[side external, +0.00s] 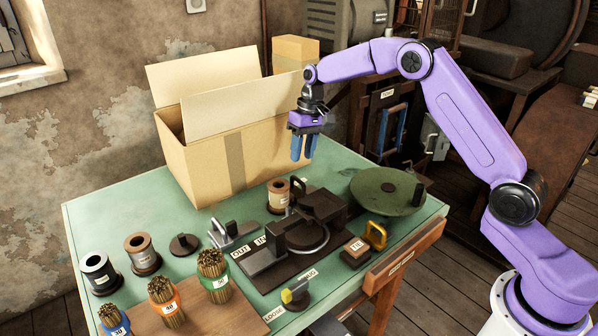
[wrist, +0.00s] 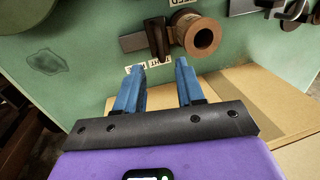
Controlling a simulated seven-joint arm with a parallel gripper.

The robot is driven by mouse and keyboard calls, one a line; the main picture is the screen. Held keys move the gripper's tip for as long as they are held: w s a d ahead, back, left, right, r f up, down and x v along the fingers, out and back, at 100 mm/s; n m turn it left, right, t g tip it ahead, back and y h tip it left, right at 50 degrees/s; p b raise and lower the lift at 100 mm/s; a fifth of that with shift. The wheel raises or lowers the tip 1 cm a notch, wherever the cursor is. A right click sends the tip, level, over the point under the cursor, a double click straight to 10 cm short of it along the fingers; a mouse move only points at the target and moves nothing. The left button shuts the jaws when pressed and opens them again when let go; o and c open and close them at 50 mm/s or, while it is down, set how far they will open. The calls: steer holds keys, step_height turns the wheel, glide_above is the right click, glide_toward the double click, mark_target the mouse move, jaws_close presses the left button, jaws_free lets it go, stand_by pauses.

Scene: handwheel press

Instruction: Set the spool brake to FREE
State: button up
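A copper-brown spool (side external: 278,196) stands near the back of the green table, with a dark upright lever (side external: 298,187) beside it. In the wrist view the spool (wrist: 202,38) has the dark lever (wrist: 157,38) just left of it, on a grey bracket. The lever's end lies by a small label (wrist: 160,63) that seems to read TIGHT. A second label beside it is partly covered by a finger and unclear. My gripper (side external: 303,156) is open and empty, fingers down, above the table behind the spool. It also shows in the wrist view (wrist: 161,75), apart from the lever.
A large open cardboard box (side external: 205,155) stands left of my gripper. The dark press with its handwheel (side external: 305,225) is in front of the spool, and a green round plate (side external: 385,190) is right. Two more spools and several bundled rods stand at the left front.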

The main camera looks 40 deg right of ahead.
glide_above(295, 188)
steer(key=s, duration=0.2)
step_height(295, 188, down, 6)
steer(key=shift+w+f, duration=0.15)
steer(key=shift+f, duration=0.05)
jaws_close()
stand_by(1.2)
